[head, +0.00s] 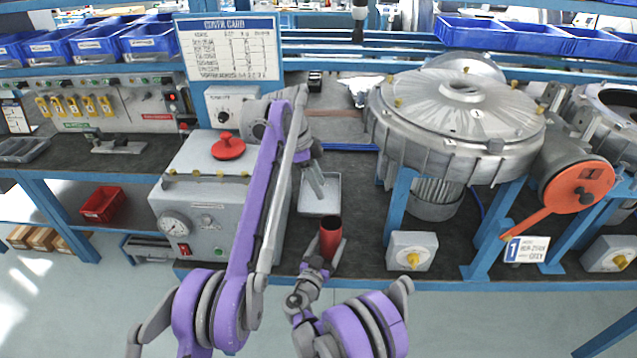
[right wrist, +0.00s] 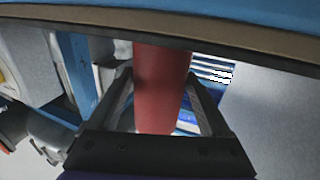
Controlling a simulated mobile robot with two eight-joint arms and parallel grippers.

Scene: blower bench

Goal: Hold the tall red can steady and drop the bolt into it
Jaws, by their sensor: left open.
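The tall red can (head: 330,238) stands upright at the front edge of the bench, its dark open mouth facing up. My right gripper (head: 329,250) has a finger on each side of it. In the right wrist view, the can (right wrist: 160,88) sits between the fingers (right wrist: 162,95), which appear to touch it. My left gripper (head: 318,188) is open and points down over a shallow light-grey tray (head: 320,208), just behind the can. I cannot make out the bolt; the left gripper hides part of the tray.
A large grey blower housing (head: 460,110) stands right of the tray. A grey box with a red knob (head: 228,147) and a gauge stands to the left. A switch box with a yellow knob (head: 411,251) is right of the can. A blue frame edges the bench.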

